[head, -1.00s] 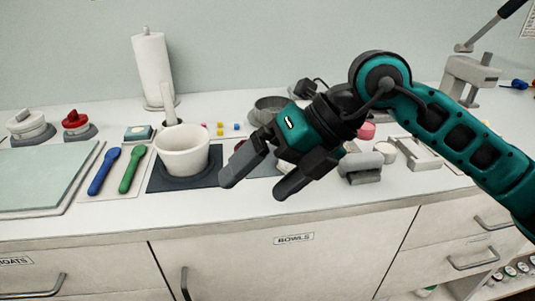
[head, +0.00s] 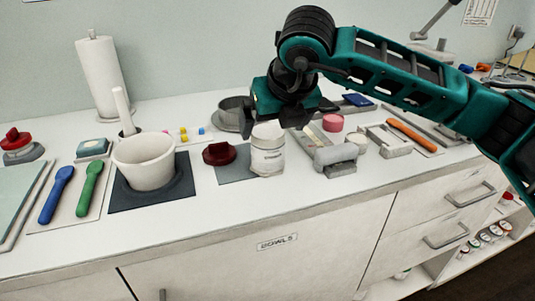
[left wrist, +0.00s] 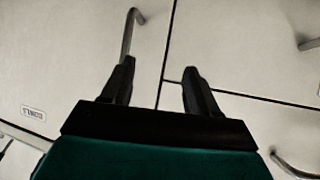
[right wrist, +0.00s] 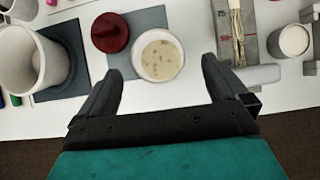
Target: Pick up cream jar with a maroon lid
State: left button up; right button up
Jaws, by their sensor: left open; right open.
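The cream jar (head: 268,158) is white with a label and stands upright on the counter at a grey mat. Its top is open, with speckled cream inside in the right wrist view (right wrist: 158,57). My left gripper (left wrist: 160,74) is open and empty in front of the cabinet fronts.
A white mortar (head: 146,162) stands left on a dark mat. A grey weight-like block (head: 335,157), a small white cup (head: 357,146) and a pink jar (head: 333,122) stand right of the jar. A grey ring-shaped dish (head: 232,113) is behind. The counter's front strip is clear.

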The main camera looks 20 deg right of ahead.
aim_at(268, 134)
jog(key=x, duration=0.5)
jog(key=shift+w+a+f, duration=0.1)
jog(key=shift+w+f, duration=0.05)
jog(key=c, duration=1.1)
notch_tip(268, 134, up, 20)
jog(key=p, duration=0.2)
